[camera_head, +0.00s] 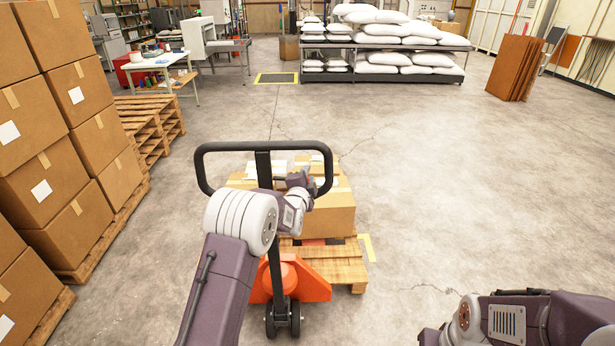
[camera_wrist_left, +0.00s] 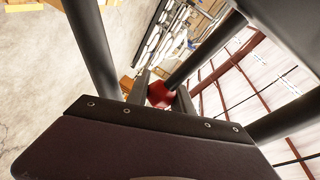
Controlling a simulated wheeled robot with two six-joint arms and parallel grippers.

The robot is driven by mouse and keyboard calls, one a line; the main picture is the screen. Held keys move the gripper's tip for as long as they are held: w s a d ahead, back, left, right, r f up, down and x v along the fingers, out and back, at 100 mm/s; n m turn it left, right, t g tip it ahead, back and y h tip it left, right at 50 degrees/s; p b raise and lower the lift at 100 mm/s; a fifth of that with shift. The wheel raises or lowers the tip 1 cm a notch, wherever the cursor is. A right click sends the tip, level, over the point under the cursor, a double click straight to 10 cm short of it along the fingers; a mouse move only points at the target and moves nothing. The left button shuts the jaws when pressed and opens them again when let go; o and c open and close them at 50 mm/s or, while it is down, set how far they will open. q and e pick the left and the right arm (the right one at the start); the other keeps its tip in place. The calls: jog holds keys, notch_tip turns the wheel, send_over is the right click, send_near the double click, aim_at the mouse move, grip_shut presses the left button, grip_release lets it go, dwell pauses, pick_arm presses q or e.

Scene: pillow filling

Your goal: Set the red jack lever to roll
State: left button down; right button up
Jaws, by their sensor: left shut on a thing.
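The pallet jack stands in front of me, with a black loop handle (camera_head: 263,147) on an upright shaft and an orange body (camera_head: 302,283). My left gripper (camera_head: 303,177) is inside the handle loop in the head view, partly hidden by my own wrist. In the left wrist view the red lever (camera_wrist_left: 160,95) sits between the dark fingers of the left gripper (camera_wrist_left: 161,97), which is shut on it. The lever's exact setting cannot be read. My right arm shows at the lower right of the head view, but its gripper is out of the picture.
A wooden pallet (camera_head: 345,265) with cardboard boxes (camera_head: 333,214) is on the jack. Stacked boxes (camera_head: 90,140) on pallets line the left. A rack (camera_head: 385,75) of white sacks stands at the back. The floor (camera_head: 470,190) to the right is clear.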

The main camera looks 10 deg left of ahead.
dwell(0.8)
pick_arm(q)
jog(key=shift+r+n+b, duration=0.5)
jog(key=shift+r+b, duration=0.1)
jog(key=shift+b, duration=0.1)
jog(key=c, duration=1.1)
grip_release()
